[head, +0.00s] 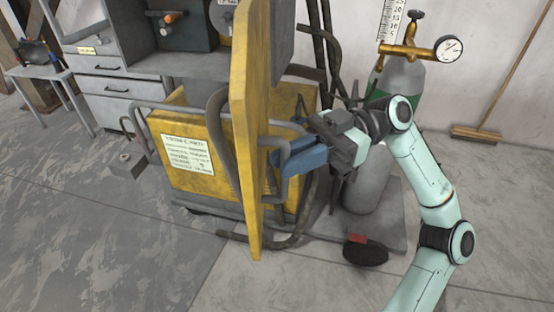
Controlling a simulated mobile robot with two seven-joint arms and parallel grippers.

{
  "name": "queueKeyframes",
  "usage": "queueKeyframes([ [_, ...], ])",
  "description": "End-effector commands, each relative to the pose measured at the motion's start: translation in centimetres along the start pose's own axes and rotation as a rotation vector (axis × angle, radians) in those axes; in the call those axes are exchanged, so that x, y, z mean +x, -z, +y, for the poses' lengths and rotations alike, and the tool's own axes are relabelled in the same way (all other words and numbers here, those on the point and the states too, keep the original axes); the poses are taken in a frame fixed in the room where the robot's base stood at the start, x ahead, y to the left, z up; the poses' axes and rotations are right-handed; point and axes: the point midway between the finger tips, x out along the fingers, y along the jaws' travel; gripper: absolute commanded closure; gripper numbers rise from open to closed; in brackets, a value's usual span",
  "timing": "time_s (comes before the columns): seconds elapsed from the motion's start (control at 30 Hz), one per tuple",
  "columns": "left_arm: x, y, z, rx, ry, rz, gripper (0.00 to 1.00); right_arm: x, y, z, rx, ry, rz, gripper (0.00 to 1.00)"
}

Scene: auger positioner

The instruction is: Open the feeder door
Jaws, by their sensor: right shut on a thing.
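The feeder door (248,110) is a tall yellow panel seen nearly edge-on in the head view, standing out from the yellow machine body (196,162). A grey bar handle (283,124) sticks out from its right side. My right gripper (284,158) reaches in from the right, with its blue fingers shut on the handle. The fingers partly hide the handle. My left gripper is not in view.
A grey gas cylinder (369,192) with a brass gauge (447,47) stands behind my right arm. Dark hoses (305,231) run around the machine. A workbench with drawers (104,66) is at the back left. The floor at front left is clear.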

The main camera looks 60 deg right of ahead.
Motion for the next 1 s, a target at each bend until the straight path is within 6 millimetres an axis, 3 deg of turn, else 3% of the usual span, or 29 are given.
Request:
queueKeyframes([
  [0.2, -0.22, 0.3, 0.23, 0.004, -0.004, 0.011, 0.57, -1.24, 0.37, -0.11, -0.002, 0.031, 0.012, 1.0],
  [0.67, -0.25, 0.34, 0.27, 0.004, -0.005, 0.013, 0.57, -1.46, 0.38, -0.12, -0.002, 0.037, 0.013, 1.0],
  [0.7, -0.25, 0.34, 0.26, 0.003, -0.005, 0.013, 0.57, -1.46, 0.38, -0.11, -0.002, 0.037, 0.013, 0.72],
  [0.73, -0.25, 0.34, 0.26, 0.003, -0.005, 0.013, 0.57, -1.45, 0.36, -0.11, -0.002, 0.037, 0.012, 0.63],
  [1.0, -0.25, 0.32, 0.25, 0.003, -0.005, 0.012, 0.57, -1.39, 0.17, -0.11, -0.001, 0.039, 0.005, 0.6],
])
